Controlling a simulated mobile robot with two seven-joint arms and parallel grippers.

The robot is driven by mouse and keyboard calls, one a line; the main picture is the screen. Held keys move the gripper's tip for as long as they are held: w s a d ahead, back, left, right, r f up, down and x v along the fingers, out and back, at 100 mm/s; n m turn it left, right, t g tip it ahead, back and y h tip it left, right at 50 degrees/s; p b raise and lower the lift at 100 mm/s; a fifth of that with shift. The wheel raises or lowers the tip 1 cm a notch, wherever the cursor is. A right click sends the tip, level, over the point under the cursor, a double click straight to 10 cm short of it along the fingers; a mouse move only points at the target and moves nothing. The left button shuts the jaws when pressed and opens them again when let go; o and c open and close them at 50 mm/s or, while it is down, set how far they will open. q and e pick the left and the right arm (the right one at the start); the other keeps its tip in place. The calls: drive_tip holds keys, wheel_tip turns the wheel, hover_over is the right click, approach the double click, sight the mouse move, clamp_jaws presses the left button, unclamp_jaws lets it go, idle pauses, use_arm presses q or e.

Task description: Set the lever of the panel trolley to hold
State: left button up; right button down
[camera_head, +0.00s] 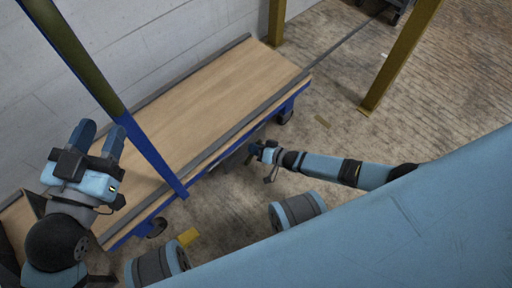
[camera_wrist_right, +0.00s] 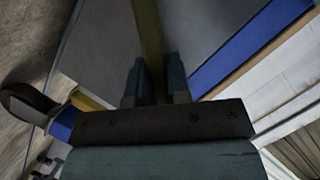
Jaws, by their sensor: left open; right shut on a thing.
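The panel trolley (camera_head: 215,92) has a wooden deck, grey edge rails and a blue frame, and stands along the wall in the head view. My right gripper (camera_head: 255,150) is low beside the trolley's long near side. In the right wrist view, its fingers (camera_wrist_right: 155,82) are shut on a slim olive bar (camera_wrist_right: 149,35), which looks like the lever. The bar's far end is out of frame, and I cannot read its setting. In the head view, the lever is not clearly visible. My left gripper (camera_head: 103,128) is open and empty, raised above the deck's left part.
A blue and olive post (camera_head: 150,160) slants across the trolley near my left gripper. Yellow posts (camera_head: 400,60) stand at the right and back. The pale block wall (camera_head: 150,40) is behind the trolley. Castors (camera_head: 285,116) show below the deck. The floor at right is mostly clear.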

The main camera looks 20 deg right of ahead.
drive_tip(key=c, duration=1.2)
unclamp_jaws()
drive_tip(key=shift+o, duration=0.6)
use_arm(q)
drive_tip(key=shift+f, duration=0.1)
drive_tip(key=shift+s, duration=0.1)
use_arm(e)
drive_tip(key=shift+s+d+r+p, duration=0.15)
drive_tip(key=shift+s+d+p, duration=0.1)
drive_tip(key=shift+s+p, duration=0.05)
use_arm(q)
drive_tip(key=s+n+p, duration=0.1)
drive_tip(key=s+d+n+g+p, duration=0.1)
drive_tip(key=p, duration=0.1)
drive_tip(key=n+g+y+p, duration=0.1)
drive_tip(key=n+p, duration=0.1)
drive_tip(key=shift+s+d+f, duration=0.4)
use_arm(e)
drive_tip(key=v, duration=1.3)
